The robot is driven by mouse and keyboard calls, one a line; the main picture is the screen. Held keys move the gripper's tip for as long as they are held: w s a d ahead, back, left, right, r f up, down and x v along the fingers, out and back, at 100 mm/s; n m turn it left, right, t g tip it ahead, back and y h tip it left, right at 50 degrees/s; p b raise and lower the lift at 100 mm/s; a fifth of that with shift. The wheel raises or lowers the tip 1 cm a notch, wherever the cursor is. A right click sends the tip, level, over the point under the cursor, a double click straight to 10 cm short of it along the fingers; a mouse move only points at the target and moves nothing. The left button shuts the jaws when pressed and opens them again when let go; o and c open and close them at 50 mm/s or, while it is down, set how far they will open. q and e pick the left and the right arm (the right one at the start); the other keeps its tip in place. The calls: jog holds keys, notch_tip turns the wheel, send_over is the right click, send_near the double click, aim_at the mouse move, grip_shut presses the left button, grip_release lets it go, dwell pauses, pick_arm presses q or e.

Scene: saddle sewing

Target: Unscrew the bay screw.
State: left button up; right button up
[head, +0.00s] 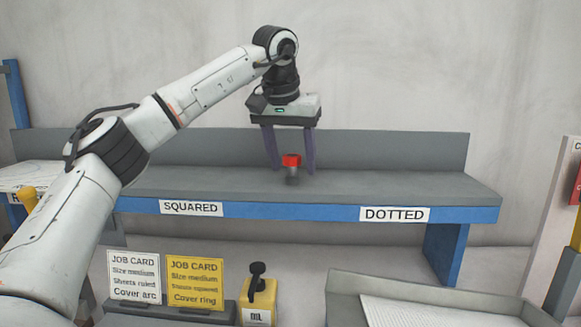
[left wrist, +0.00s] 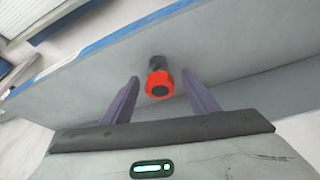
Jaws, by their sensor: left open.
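A small part with a red collar and a dark body, which looks like the bay screw (head: 292,160), is at the grey shelf between the labels SQUARED and DOTTED. It also shows in the left wrist view (left wrist: 160,85), with its red end toward the camera. My left gripper (head: 291,169) points down over it, with its purple fingers open on either side of the red part. In the left wrist view the fingers (left wrist: 163,84) stand apart from it. Whether the screw is seated in the shelf is not clear. My right gripper is not in view.
The shelf (head: 400,185) has a blue front edge and a low back wall. Two job cards (head: 195,282), a yellow oil can (head: 258,300) and a grey tray (head: 345,285) stand in front, lower down. The shelf top right of the gripper is clear.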

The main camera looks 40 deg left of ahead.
pick_arm(q)
jog(key=shift+c, duration=0.4)
jog(key=c, duration=1.1)
jog(key=shift+r+n+g+y+p, duration=0.15)
jog(key=shift+n+g+y+p, duration=0.25)
jog(key=shift+n+p, duration=0.8)
jog(key=shift+c, duration=0.2)
jog(key=shift+n, duration=0.5)
jog(key=shift+n+p, duration=0.4)
jog(key=shift+n+g+y, duration=0.3)
jog(key=shift+n, duration=0.1)
jog(key=shift+n+g, duration=0.3)
jog(key=shift+n, duration=0.6)
